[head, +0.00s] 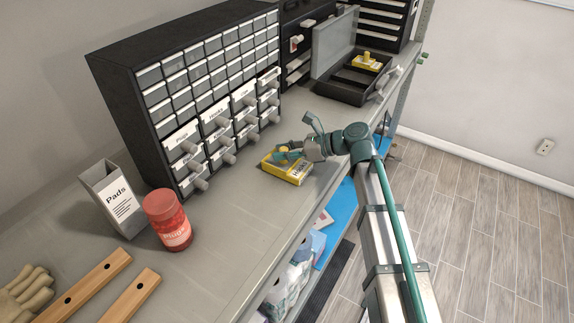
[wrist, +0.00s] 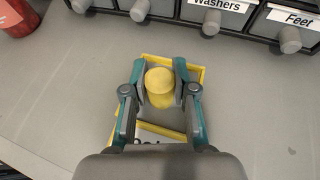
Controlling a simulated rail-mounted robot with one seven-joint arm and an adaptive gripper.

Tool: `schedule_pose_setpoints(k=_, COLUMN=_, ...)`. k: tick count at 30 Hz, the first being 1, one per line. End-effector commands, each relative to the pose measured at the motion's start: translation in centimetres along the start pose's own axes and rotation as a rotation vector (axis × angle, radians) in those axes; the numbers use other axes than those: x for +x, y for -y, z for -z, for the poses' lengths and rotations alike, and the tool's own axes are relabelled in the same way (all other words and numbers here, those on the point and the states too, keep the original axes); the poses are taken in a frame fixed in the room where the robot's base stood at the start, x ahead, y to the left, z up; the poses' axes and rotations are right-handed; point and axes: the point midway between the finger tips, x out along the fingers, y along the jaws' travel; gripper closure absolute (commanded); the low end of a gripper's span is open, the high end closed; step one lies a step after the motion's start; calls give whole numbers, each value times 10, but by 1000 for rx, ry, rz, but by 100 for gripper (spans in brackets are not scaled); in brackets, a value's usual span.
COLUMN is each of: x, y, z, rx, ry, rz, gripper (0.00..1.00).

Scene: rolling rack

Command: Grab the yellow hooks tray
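The yellow hooks tray (head: 296,174) lies on the grey worktop near its front edge, in front of the drawer cabinet. Its label reads "Hooks" in the head view. In the wrist view its yellow rim (wrist: 203,75) and round yellow knob (wrist: 159,80) show. My gripper (head: 289,153) is over the tray, and in the wrist view its two fingers (wrist: 160,88) are on either side of the knob, with the pads against it. The tray appears to rest on the worktop.
A black drawer cabinet (head: 118,86) with protruding knobs stands behind the tray. A red jar labelled "Plugs" (head: 167,219) and a grey "Pads" box (head: 112,198) stand at left. An open black case (head: 345,86) holding another yellow tray (head: 367,62) is farther back.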

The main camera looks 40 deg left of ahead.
Motion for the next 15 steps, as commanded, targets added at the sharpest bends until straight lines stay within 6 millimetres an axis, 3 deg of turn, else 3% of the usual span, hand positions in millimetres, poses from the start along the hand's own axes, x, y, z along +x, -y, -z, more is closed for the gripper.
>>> schedule_pose_setpoints(k=1, x=0, y=0, z=0, rx=0, ry=0, rz=0, gripper=88)
schedule_pose_setpoints(k=3, x=0, y=0, z=0, rx=0, ry=0, rz=0, gripper=100)
schedule_pose_setpoints(k=15, x=-1, y=0, z=-1, rx=0, ry=1, rz=0, gripper=100)
